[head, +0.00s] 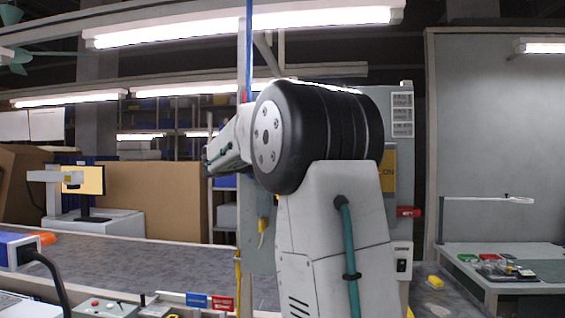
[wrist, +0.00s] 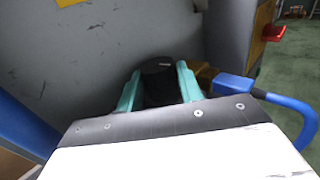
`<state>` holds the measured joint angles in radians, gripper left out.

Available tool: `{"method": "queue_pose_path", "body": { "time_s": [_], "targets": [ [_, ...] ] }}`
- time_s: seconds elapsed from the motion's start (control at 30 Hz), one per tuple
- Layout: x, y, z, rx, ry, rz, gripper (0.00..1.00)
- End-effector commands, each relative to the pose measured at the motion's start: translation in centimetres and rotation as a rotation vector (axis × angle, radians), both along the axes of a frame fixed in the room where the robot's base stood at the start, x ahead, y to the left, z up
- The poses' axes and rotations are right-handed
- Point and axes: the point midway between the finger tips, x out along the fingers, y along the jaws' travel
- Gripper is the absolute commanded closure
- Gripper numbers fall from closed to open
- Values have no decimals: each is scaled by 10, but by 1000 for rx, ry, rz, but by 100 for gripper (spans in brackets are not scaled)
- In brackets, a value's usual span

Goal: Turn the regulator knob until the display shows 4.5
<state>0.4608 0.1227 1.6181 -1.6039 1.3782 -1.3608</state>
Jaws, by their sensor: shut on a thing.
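In the wrist view, my gripper (wrist: 158,72) has its two teal fingers closed on the sides of a dark round knob (wrist: 158,88). A short pale mark shows near the knob's upper edge. The knob sits against a grey panel (wrist: 80,60). The display and its number are not readable in either view. In the head view, my arm covers the middle of the grey cabinet, and my gripper and the knob are hidden.
In the wrist view, a yellow part (wrist: 205,75) lies just right of the knob, and a red item (wrist: 272,32) is farther right. In the head view, a conveyor (head: 190,262) runs at left and a workbench (head: 500,250) stands at right.

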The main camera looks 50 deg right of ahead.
Motion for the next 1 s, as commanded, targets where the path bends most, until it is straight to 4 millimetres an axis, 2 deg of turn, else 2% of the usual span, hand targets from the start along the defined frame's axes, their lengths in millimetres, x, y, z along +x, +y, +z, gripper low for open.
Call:
{"method": "queue_pose_path", "body": {
  "time_s": [0.6,0.63,0.7,1.0],
  "targets": [
    [1,0,0,-1,-1,-42,86],
    [1,0,0,-2,-1,-42,55],
    [1,0,0,-2,-1,-43,42],
    [1,-1,0,-2,-1,-43,42]
  ]
}}
